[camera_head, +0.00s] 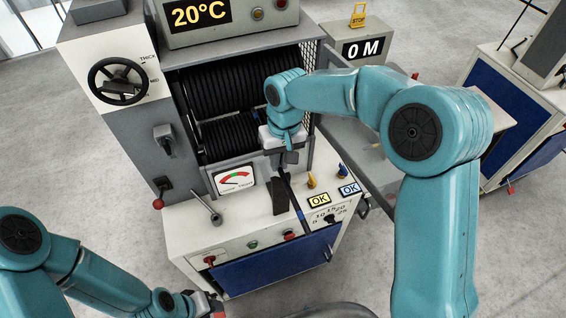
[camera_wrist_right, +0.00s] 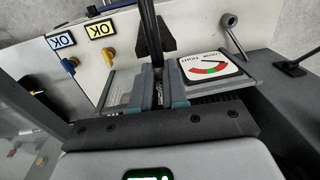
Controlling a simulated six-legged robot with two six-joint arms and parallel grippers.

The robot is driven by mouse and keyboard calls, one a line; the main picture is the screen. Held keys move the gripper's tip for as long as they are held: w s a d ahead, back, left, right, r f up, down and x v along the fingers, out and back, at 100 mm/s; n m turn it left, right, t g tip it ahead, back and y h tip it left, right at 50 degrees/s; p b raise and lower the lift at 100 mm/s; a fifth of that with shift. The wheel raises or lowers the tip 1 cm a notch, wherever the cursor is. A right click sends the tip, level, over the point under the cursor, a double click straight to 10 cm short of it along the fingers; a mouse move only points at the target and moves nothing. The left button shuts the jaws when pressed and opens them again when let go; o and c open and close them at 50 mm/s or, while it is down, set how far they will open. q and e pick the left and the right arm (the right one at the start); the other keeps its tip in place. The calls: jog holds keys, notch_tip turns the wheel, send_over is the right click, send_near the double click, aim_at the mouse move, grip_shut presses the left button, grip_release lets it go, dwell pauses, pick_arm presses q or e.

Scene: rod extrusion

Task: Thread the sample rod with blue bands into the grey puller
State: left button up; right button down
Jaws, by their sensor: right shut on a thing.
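My right gripper (camera_head: 289,158) is above the middle of the machine's white deck, in front of the black ribbed rolls. It is shut on a dark rod, which also shows in the right wrist view (camera_wrist_right: 150,35) between the fingers (camera_wrist_right: 158,90). The rod (camera_head: 291,190) slants down from the fingers towards the deck's front. A dark grey block (camera_head: 279,200), possibly the puller, stands right beside the rod; I cannot tell whether the rod is inside it. My left gripper (camera_head: 207,303) is at the bottom edge, partly cut off.
A red-green dial (camera_head: 234,180) and a grey lever (camera_head: 208,207) are left of the rod. Yellow and blue knobs with OK labels (camera_head: 319,199) are to its right. A handwheel (camera_head: 118,81) is at upper left. Another cabinet (camera_head: 510,110) stands at far right.

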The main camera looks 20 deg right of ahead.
jog(key=shift+w+r+p, duration=0.15)
jog(key=shift+w+p, duration=0.35)
jog(key=shift+w, duration=0.3)
jog(key=shift+w+a+f, duration=0.1)
jog(key=shift+w+f, duration=0.1)
jog(key=shift+w, duration=1.3)
jog(key=shift+w+f, duration=0.15)
jog(key=shift+w, duration=0.05)
jog(key=shift+f+b, duration=0.45)
jog(key=shift+f, duration=0.2)
jog(key=c, duration=0.8)
grip_release()
jog(key=shift+o, duration=0.2)
jog(key=shift+s, duration=0.1)
